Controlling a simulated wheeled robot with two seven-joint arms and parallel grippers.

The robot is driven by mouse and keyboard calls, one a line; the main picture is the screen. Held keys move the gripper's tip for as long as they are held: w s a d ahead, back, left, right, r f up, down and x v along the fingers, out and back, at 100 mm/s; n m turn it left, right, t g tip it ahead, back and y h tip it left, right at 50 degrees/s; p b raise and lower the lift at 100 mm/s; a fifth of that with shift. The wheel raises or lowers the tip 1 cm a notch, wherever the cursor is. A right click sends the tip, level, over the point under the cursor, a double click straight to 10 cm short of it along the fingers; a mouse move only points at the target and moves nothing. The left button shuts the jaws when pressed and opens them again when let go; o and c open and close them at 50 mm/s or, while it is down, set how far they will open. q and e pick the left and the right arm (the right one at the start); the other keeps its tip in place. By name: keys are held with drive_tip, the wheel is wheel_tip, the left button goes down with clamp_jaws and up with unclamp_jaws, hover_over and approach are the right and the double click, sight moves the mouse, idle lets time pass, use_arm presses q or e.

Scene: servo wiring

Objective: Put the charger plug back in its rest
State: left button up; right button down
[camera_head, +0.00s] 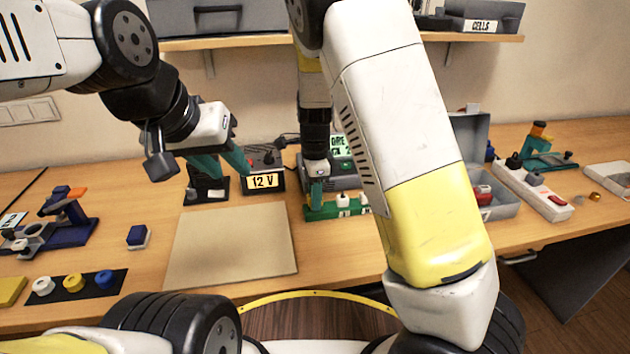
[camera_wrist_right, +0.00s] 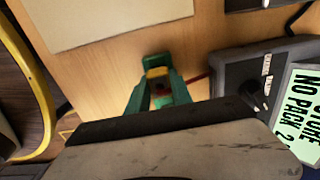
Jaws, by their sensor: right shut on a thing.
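The right wrist view shows my right gripper (camera_wrist_right: 158,92) shut on a small yellow and red piece, which looks like the charger plug (camera_wrist_right: 158,73). A thin red lead runs from beside it towards the charger (camera_wrist_right: 250,90). In the head view my right gripper (camera_head: 316,192) points down at the green strip with white pieces (camera_head: 345,212), in front of the charger (camera_head: 345,172); the plug is hidden there. I cannot tell which part is the plug's rest. My left gripper (camera_head: 224,168) is open, its fingers apart, above a black stand beside the 12 V box (camera_head: 264,181).
A bare beige board (camera_head: 232,248) lies at the front middle. A grey case (camera_head: 470,135) and a white power strip (camera_head: 532,190) stand to the right. A blue fixture (camera_head: 62,225) and coloured knobs (camera_head: 73,282) are at the left. My right arm blocks part of the view.

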drive_tip(key=shift+f, duration=0.65)
drive_tip(key=c, duration=1.1)
unclamp_jaws()
drive_tip(key=shift+o, duration=0.2)
drive_tip(key=shift+r, duration=0.1)
wheel_tip(320, 180, up, 7)
drive_tip(key=shift+r, duration=0.3)
